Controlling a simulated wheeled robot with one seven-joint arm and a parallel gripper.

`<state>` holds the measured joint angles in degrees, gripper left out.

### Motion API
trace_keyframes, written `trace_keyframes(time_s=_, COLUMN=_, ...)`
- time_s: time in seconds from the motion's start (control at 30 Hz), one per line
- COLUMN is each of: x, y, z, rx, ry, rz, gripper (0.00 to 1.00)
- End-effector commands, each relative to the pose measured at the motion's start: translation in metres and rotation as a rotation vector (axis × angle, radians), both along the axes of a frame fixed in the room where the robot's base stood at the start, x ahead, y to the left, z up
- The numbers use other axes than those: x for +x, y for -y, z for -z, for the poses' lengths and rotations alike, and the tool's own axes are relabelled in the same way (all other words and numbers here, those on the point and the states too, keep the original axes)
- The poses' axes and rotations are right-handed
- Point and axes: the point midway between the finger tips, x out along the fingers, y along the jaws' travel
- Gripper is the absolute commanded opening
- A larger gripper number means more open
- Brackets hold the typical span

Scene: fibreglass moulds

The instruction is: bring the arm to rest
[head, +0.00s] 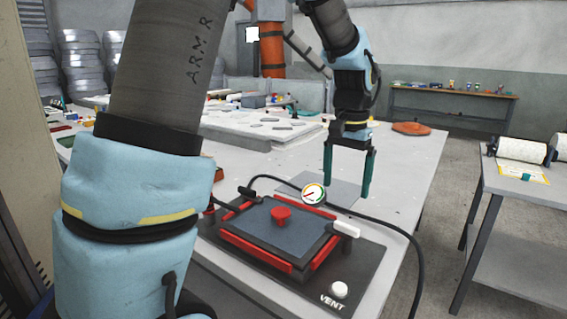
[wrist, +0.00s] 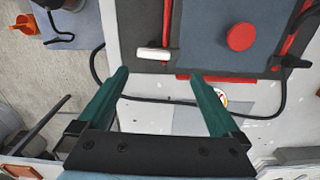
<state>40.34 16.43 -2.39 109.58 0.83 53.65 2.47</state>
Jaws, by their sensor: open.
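My gripper (head: 347,172) has two green fingers and hangs pointing down above the table (head: 408,165), behind the red-framed press. The fingers are apart with nothing between them, also in the wrist view (wrist: 159,100). The press has a blue-grey pad (head: 268,235) with a red knob (head: 281,214), red side bars and a white-ended handle (head: 346,229). In the wrist view the red knob (wrist: 241,37) and the white handle end (wrist: 153,54) lie beyond the fingertips. My arm's blue-sleeved link covers the left of the head view.
A dial gauge (head: 313,194) and a black hose (head: 385,222) lie close to the gripper. A white knob marked VENT (head: 340,290) is at the front. An orange disc (head: 411,128) lies behind right. A side table (head: 520,185) holds white rolls. Floor between the tables is clear.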

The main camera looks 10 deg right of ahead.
Motion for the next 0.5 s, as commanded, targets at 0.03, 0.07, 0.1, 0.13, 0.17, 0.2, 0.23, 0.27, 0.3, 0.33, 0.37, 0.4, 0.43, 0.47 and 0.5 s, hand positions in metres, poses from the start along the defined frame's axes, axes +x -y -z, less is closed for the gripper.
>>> trace_keyframes(time_s=0.03, x=0.005, y=-0.019, z=0.004, rx=-0.002, ry=0.003, rz=-0.041, gripper=1.0)
trace_keyframes(time_s=0.07, x=0.008, y=-0.032, z=0.007, rx=-0.005, ry=0.007, rz=-0.071, gripper=1.0)
trace_keyframes(time_s=0.1, x=0.012, y=-0.054, z=0.012, rx=-0.011, ry=0.014, rz=-0.118, gripper=1.0)
trace_keyframes(time_s=0.13, x=0.014, y=-0.072, z=0.016, rx=-0.015, ry=0.019, rz=-0.158, gripper=1.0)
trace_keyframes(time_s=0.17, x=0.015, y=-0.091, z=0.021, rx=-0.019, ry=0.025, rz=-0.201, gripper=1.0)
trace_keyframes(time_s=0.2, x=0.014, y=-0.117, z=0.028, rx=-0.026, ry=0.036, rz=-0.26, gripper=1.0)
trace_keyframes(time_s=0.23, x=0.013, y=-0.136, z=0.033, rx=-0.029, ry=0.042, rz=-0.305, gripper=1.0)
trace_keyframes(time_s=0.27, x=0.01, y=-0.154, z=0.037, rx=-0.035, ry=0.049, rz=-0.349, gripper=1.0)
trace_keyframes(time_s=0.3, x=0.005, y=-0.177, z=0.043, rx=-0.04, ry=0.06, rz=-0.405, gripper=1.0)
trace_keyframes(time_s=0.33, x=0.001, y=-0.193, z=0.048, rx=-0.044, ry=0.067, rz=-0.444, gripper=1.0)
trace_keyframes(time_s=0.37, x=-0.004, y=-0.207, z=0.052, rx=-0.047, ry=0.076, rz=-0.482, gripper=1.0)
trace_keyframes(time_s=0.4, x=-0.011, y=-0.225, z=0.057, rx=-0.05, ry=0.084, rz=-0.529, gripper=1.0)
trace_keyframes(time_s=0.43, x=-0.016, y=-0.236, z=0.06, rx=-0.053, ry=0.091, rz=-0.561, gripper=1.0)
trace_keyframes(time_s=0.47, x=-0.021, y=-0.246, z=0.063, rx=-0.055, ry=0.096, rz=-0.589, gripper=1.0)
trace_keyframes(time_s=0.5, x=-0.028, y=-0.257, z=0.067, rx=-0.057, ry=0.104, rz=-0.622, gripper=1.0)
